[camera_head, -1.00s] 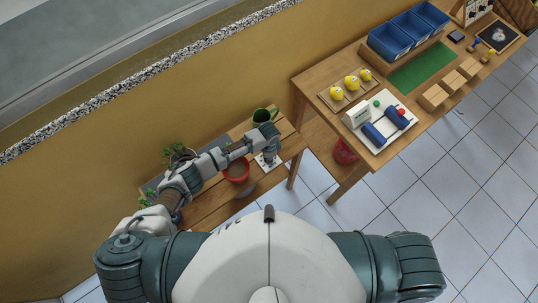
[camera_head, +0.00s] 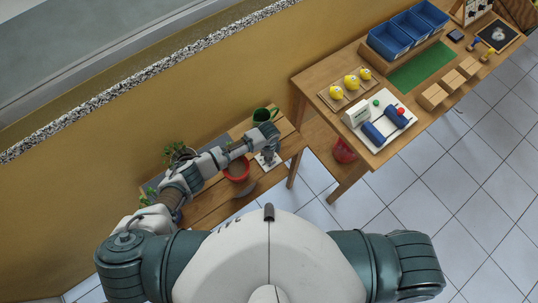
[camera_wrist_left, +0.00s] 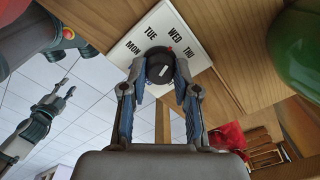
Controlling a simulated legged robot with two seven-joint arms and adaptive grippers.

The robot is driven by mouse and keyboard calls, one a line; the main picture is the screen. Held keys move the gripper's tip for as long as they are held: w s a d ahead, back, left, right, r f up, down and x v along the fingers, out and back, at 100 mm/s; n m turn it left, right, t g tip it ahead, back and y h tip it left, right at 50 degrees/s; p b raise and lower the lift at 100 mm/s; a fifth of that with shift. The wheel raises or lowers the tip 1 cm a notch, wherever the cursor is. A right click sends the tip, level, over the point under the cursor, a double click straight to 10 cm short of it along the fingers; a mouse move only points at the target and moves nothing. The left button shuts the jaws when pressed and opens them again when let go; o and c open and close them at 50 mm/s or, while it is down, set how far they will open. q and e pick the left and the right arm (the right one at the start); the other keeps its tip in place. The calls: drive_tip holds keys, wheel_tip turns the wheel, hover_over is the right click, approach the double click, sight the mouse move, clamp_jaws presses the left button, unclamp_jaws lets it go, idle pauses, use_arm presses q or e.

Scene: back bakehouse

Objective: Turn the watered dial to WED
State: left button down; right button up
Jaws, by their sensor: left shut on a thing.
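The watered dial is a white plate (camera_wrist_left: 193,22) lettered MON, TUE, WED and THU with a round black knob (camera_wrist_left: 158,60) on it. My left gripper (camera_wrist_left: 161,78) is shut on the knob, one finger on each side. A small red mark shows at the knob's far edge, on the WED side; its exact aim is hard to read. A short pale bar shows on the knob's face. In the head view my left gripper (camera_head: 268,161) is over the plate (camera_head: 261,163) at the right end of the low bench.
A red pot (camera_head: 237,172), a green watering can (camera_head: 263,115) and a plant (camera_head: 175,151) stand on the low bench (camera_head: 210,207) near my left arm. A higher table (camera_head: 307,89) with blue bins and lemons is to the right. A red bucket (camera_head: 343,150) is below it.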

use_arm(q)
drive_tip(key=shift+a+f, duration=0.15)
drive_tip(key=c, duration=0.9)
unclamp_jaws()
drive_tip(key=shift+o, duration=0.2)
drive_tip(key=shift+w+r, duration=0.1)
drive_tip(key=shift+r, duration=0.35)
wheel_tip(320, 180, up, 11)
